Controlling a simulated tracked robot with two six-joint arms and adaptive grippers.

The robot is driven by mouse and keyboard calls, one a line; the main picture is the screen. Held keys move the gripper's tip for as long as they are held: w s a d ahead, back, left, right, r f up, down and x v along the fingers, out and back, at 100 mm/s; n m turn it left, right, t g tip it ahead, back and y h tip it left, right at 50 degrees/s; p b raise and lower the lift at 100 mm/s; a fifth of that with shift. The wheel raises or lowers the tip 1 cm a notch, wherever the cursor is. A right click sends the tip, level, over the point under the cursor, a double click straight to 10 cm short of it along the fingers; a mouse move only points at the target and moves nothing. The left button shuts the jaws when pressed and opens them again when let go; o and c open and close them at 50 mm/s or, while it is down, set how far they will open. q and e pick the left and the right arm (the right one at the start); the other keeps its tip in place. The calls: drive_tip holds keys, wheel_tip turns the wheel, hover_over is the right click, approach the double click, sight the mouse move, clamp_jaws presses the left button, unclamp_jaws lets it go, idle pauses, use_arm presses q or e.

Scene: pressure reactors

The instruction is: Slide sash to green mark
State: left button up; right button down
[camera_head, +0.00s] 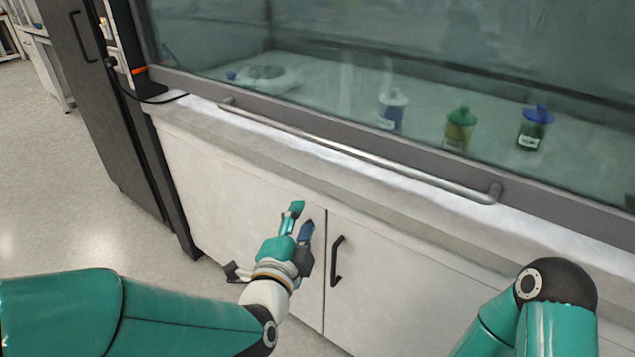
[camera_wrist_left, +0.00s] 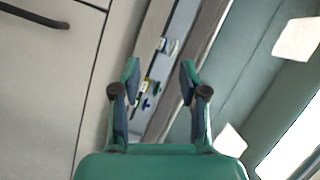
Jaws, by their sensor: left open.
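The sash (camera_head: 430,95) is a large glass pane with a dark grey lower frame. It is down near the worktop in the head view. A long metal bar handle (camera_head: 350,153) runs along its lower edge. My left gripper (camera_head: 301,219) is open and empty, in front of the cabinet doors. It appears below the bar in the picture and apart from it. Its two spread fingers also show in the left wrist view (camera_wrist_left: 159,70). An orange mark (camera_head: 138,70) shows on the left post; I see no green mark. My right gripper is out of view.
Behind the glass stand a blue-and-white jar (camera_head: 391,110), a green-lidded jar (camera_head: 459,129) and a blue-lidded jar (camera_head: 533,127). The worktop edge (camera_head: 230,130) juts above white cabinet doors with a black handle (camera_head: 337,261). A dark cabinet (camera_head: 95,100) stands left. Floor is clear at left.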

sight(324, 145)
use_arm(q)
wheel_tip(324, 145, up, 6)
drive_tip(key=d+f+m+t+b, duration=0.1)
drive_tip(key=m+t+b, duration=0.2)
drive_tip(key=x, duration=0.7)
drive_tip(key=p+x, duration=0.1)
drive_tip(key=x, duration=0.7)
drive_tip(key=shift+d+r, duration=0.25)
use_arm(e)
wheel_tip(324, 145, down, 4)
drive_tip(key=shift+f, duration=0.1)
use_arm(q)
drive_tip(key=shift+c, duration=0.3)
clamp_jaws()
drive_tip(key=shift+f, duration=0.1)
